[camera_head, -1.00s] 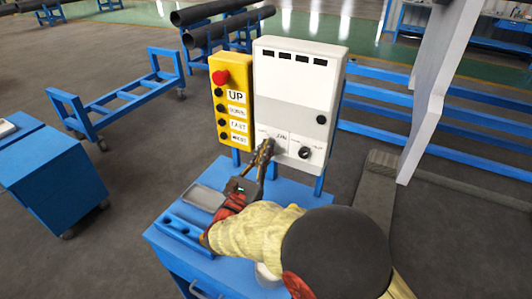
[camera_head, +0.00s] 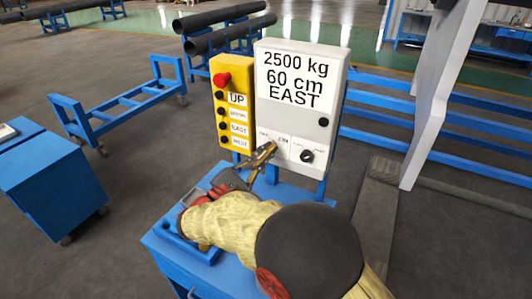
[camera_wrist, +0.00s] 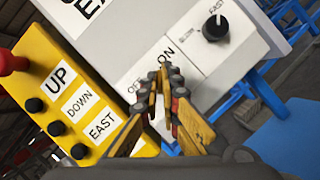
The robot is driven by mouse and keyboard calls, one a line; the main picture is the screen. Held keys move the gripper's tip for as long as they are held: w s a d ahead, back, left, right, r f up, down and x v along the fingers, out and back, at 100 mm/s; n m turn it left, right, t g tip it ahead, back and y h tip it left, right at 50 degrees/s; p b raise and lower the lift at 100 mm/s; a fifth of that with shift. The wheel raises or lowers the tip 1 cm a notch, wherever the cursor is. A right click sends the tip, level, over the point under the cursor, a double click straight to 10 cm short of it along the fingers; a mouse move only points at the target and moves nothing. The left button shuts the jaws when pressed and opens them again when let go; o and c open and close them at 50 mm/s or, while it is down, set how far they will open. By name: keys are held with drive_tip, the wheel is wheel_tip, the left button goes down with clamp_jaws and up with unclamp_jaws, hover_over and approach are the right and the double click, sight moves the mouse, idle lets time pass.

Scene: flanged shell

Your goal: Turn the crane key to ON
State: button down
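The white control box (camera_head: 296,116) has a key switch area (camera_wrist: 148,70) marked OFF and ON at its lower left. My gripper (camera_wrist: 164,76) is at this switch, and its fingertips are drawn close together between the two labels. The crane key itself is hidden by the fingertips; they appear to be pinched on it. In the head view my gripper (camera_head: 268,150) reaches the lower left of the box, tilted. The display on the box (camera_head: 295,78) reads 2500 kg, 60 cm, EAST.
A yellow button box (camera_head: 234,115) with a red stop button (camera_head: 222,79) and UP, DOWN, EAST, WEST buttons is directly left. A black speed knob (camera_wrist: 215,27) sits right of the switch. A blue cabinet (camera_head: 170,250) stands below my arm.

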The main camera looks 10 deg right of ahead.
drive_tip(key=shift+m, duration=0.4)
drive_tip(key=c, duration=2.5)
unclamp_jaws()
drive_tip(key=o, duration=0.4)
drive_tip(key=shift+c, duration=0.2)
drive_tip(key=shift+o, duration=0.5)
drive_tip(key=v, duration=1.2)
drive_tip(key=shift+a+r, duration=0.1)
